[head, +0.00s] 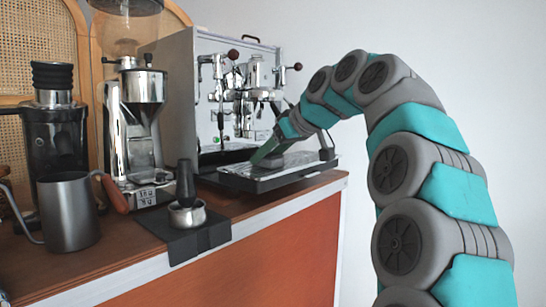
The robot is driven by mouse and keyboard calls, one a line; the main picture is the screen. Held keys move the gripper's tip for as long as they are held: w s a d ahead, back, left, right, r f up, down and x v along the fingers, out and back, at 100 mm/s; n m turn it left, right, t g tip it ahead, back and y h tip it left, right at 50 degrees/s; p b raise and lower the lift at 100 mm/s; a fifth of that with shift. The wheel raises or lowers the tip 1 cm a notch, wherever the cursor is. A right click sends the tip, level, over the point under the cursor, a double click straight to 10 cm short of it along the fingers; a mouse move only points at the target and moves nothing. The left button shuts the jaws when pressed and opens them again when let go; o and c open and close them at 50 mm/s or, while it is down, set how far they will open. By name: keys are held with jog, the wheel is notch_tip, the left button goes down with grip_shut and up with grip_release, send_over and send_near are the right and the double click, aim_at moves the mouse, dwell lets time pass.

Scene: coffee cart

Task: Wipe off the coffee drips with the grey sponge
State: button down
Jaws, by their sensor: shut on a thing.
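The grey sponge (297,159) appears low between the fingers of my gripper (298,154), at the drip tray (252,184) of the espresso machine. My gripper is shut on it and comes down from the right. The sponge is small in this view and partly covered by the fingers. It looks to be at the tray's top surface, but I cannot tell whether it touches. I cannot make out any coffee drips at this distance.
The espresso machine (178,92) stands behind the tray. A tamper (186,186) stands on a black mat (201,240). A steel milk pitcher (69,212) and grinders (142,100) are at the left. The orange cart's edge (120,279) runs along the front.

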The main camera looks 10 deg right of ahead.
notch_tip(320, 180, up, 6)
jog(key=p, duration=0.4)
jog(key=shift+p, duration=0.4)
jog(key=shift+r, duration=0.75)
jog(key=shift+w+d+r, duration=0.15)
jog(key=shift+d+r, duration=0.05)
jog(key=shift+r, duration=0.55)
jog(key=shift+a, duration=0.15)
